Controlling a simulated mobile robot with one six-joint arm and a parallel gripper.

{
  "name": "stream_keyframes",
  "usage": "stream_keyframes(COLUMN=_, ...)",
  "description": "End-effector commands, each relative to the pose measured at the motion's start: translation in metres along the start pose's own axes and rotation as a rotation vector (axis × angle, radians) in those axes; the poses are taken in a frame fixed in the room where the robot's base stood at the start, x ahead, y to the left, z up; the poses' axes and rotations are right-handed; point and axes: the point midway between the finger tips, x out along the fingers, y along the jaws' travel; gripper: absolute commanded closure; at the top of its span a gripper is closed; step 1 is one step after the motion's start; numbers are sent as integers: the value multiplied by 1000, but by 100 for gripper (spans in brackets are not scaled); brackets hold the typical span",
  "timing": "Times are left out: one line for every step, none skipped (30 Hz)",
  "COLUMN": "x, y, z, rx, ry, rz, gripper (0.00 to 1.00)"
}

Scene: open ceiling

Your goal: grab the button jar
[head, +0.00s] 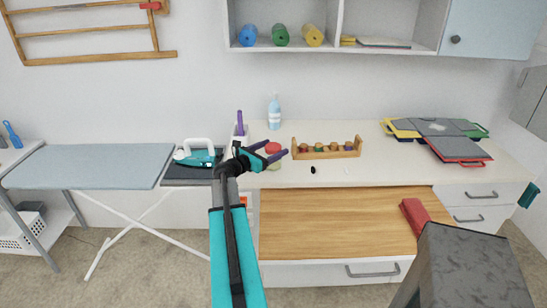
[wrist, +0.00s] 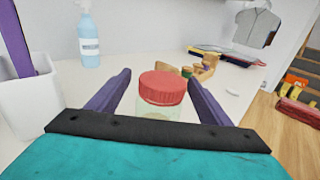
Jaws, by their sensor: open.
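The button jar (wrist: 160,97) is a clear jar with a red lid, standing on the white counter. In the head view its red lid (head: 273,148) shows just beyond my gripper, partly covered by the fingers. My gripper (head: 277,154) is open, with purple fingers. In the wrist view, my gripper (wrist: 155,90) has one finger on each side of the jar, with a gap visible around the lid. The lower part of the jar is hidden behind my gripper's body.
A white cup (wrist: 30,100) holding a purple item stands left of the jar. A spray bottle (head: 274,112) stands behind. A wooden spool rack (head: 326,155) is to the right.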

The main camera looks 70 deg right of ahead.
Motion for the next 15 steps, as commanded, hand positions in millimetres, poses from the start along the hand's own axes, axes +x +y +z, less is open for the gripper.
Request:
stream_keyframes(x=0, y=0, z=0, rx=0, ry=0, rz=0, gripper=27)
stream_keyframes(x=0, y=0, z=0, rx=0, ry=0, rz=0, gripper=27)
stream_keyframes(x=0, y=0, z=0, rx=0, ry=0, rz=0, gripper=27)
stream_keyframes(x=0, y=0, z=0, rx=0, ry=0, rz=0, gripper=27)
stream_keyframes(x=0, y=0, z=0, rx=0, ry=0, rz=0, gripper=27)
stream_keyframes(x=0, y=0, z=0, rx=0, ry=0, rz=0, gripper=27)
stream_keyframes(x=0, y=0, z=0, rx=0, ry=0, rz=0, gripper=27)
stream_keyframes(x=0, y=0, z=0, rx=0, ry=0, rz=0, gripper=27)
stream_keyframes(x=0, y=0, z=0, rx=0, ry=0, rz=0, gripper=27)
stream_keyframes(x=0, y=0, z=0, rx=0, ry=0, rz=0, gripper=27)
stream_keyframes(x=0, y=0, z=0, rx=0, ry=0, rz=0, gripper=27)
stream_keyframes(x=0, y=0, z=0, rx=0, ry=0, rz=0, gripper=27)
stream_keyframes(x=0, y=0, z=0, rx=0, ry=0, rz=0, gripper=31)
stream_keyframes(x=0, y=0, z=0, rx=0, ry=0, rz=0, gripper=36)
stream_keyframes(x=0, y=0, z=0, rx=0, ry=0, rz=0, gripper=42)
